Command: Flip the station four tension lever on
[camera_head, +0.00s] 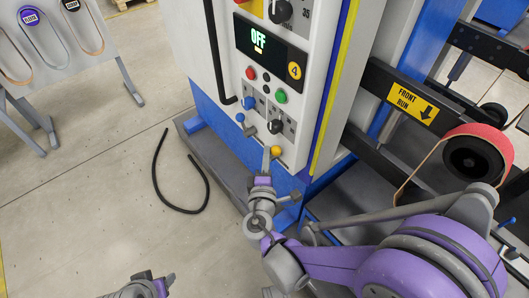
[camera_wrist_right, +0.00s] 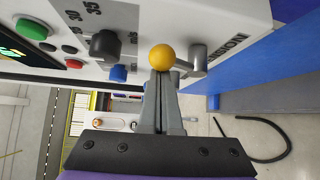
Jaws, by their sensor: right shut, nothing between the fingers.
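The station four panel (camera_head: 262,80) has a display (camera_head: 270,46) reading OFF and a yellow badge (camera_head: 294,70) with a 4. The tension lever, with a yellow ball (camera_head: 277,150) on its end, is low on the panel. In the right wrist view the yellow ball (camera_wrist_right: 162,57) and the lever's grey metal body (camera_wrist_right: 198,62) show beside a partly hidden label ending in NSION. My right gripper (camera_head: 267,152) is shut and empty. Its fingertips (camera_wrist_right: 162,76) are at the ball; I cannot tell if they touch. My left gripper (camera_head: 160,284) is partly cut off at the bottom edge.
Red (camera_head: 250,73) and green (camera_head: 282,96) buttons, a blue knob (camera_head: 248,103) and a black knob (camera_head: 275,126) sit above the lever. A smaller blue-ended lever (camera_head: 240,117) is to its left. A black hose (camera_head: 160,185) lies on the floor.

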